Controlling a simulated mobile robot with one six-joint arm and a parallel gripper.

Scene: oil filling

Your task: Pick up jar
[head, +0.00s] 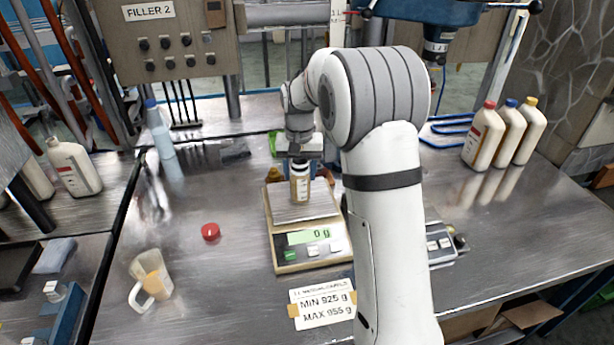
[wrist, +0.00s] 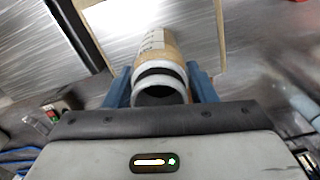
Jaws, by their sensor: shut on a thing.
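The jar (head: 300,184) is a small cylinder with a tan body, a pale label and a dark and white top. It is upright over the metal pan of the scale (head: 284,214), whose display reads 0 g. I cannot tell whether its base touches the pan. My gripper (head: 300,165) comes from above and is shut on the jar. In the wrist view the jar (wrist: 163,52) sits between the two blue fingers of my gripper (wrist: 160,84), with its open dark mouth toward the camera.
A label card (head: 323,303) is in front. Several white bottles stand at the right back (head: 507,132).

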